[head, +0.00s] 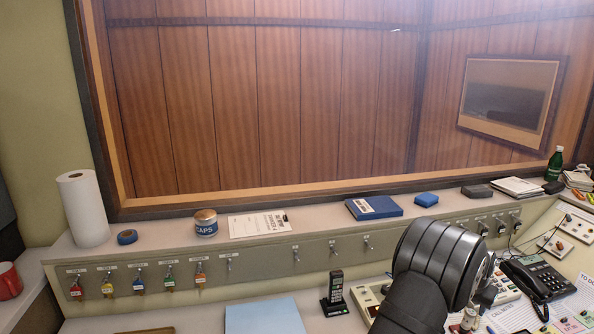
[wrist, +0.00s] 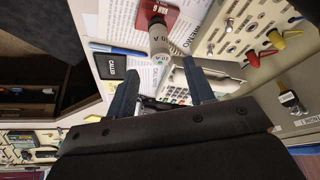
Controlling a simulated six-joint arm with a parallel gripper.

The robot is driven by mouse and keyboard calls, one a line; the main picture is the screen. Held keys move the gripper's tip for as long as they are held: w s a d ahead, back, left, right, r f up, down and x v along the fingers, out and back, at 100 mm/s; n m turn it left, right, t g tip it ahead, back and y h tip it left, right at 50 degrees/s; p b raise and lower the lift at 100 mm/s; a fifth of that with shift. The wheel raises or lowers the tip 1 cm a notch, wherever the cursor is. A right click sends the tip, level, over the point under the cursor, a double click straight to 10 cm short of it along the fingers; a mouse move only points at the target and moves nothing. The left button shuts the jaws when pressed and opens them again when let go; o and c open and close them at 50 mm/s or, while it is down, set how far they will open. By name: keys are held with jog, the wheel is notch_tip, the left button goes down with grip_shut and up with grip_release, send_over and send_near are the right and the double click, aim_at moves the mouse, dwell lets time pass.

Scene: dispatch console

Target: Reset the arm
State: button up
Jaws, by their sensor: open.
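My arm (head: 430,265) reaches in from the bottom right of the head view and hides part of the desk. My gripper (wrist: 162,67) shows in the wrist view with two blue-grey fingers spread apart. It is open, and nothing is held between the fingers. A grey cylindrical item (wrist: 160,40) with lettering, at a red block (wrist: 155,12), lies just beyond the fingertips. I cannot tell how far below the fingers it is.
In the head view, a black telephone (head: 540,278) is right of my arm and a handheld radio (head: 335,290) stands left of it. A paper roll (head: 83,208), tin (head: 206,222) and blue binder (head: 374,208) line the ledge below the window. Keys hang on the panel (head: 225,266).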

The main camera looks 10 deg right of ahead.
aim_at(472, 311)
jog(key=x, duration=0.8)
jog(key=shift+d+f, duration=0.1)
jog(key=shift+f, duration=0.15)
notch_tip(472, 311, up, 4)
jog(key=shift+r, duration=0.2)
jog(key=s+r, duration=0.7)
jog(key=s, duration=0.5)
jog(key=s+d+f+m+g, duration=0.1)
jog(key=s+d+f, duration=0.1)
jog(key=s+d, duration=0.35)
jog(key=s+d+f+m, duration=0.2)
jog(key=s+d, duration=0.1)
jog(key=d, duration=0.5)
jog(key=w+f, duration=0.2)
jog(key=w, duration=0.1)
jog(key=w+d+f, duration=0.1)
jog(key=w+f, duration=0.1)
jog(key=w, duration=0.1)
jog(key=w+d+f, duration=0.1)
jog(key=w+f, duration=0.1)
jog(key=w, duration=0.1)
jog(key=shift+d, duration=0.15)
